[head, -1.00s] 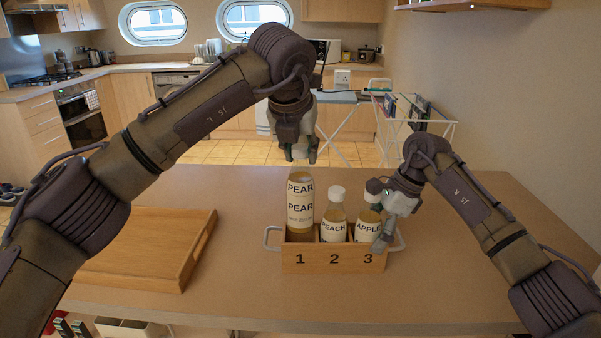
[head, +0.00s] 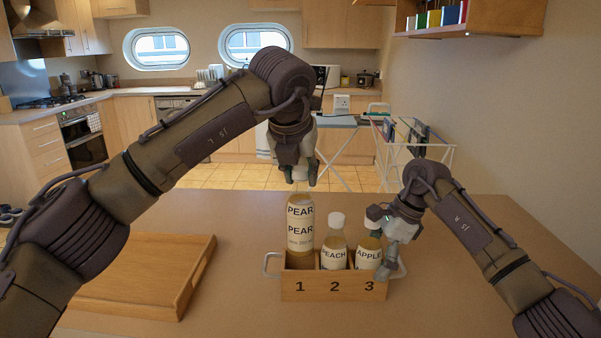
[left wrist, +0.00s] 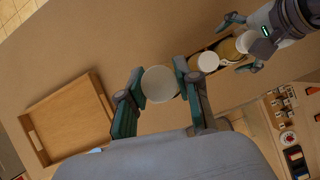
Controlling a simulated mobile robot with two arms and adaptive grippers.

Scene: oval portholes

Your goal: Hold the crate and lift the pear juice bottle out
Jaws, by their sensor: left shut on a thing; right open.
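The wooden crate (head: 312,290) stands on the counter with compartments 1, 2 and 3. The tall pear juice bottle (head: 300,228) is upright above or in compartment 1; its lower end meets the front wall's top edge. My left gripper (head: 302,178) is shut on its cap, and the white cap (left wrist: 160,84) shows between the fingers in the left wrist view. The peach bottle (head: 334,255) sits in compartment 2 and the apple bottle (head: 367,257) in compartment 3. My right gripper (head: 388,262) is open at the crate's right end, partly over the apple bottle; its contact there is unclear.
A wooden tray (head: 140,262) lies on the counter (head: 240,215) to the left, with bare counter between it and the crate. The crate's left handle (head: 270,263) is free. A drying rack (head: 415,135) stands beyond the counter.

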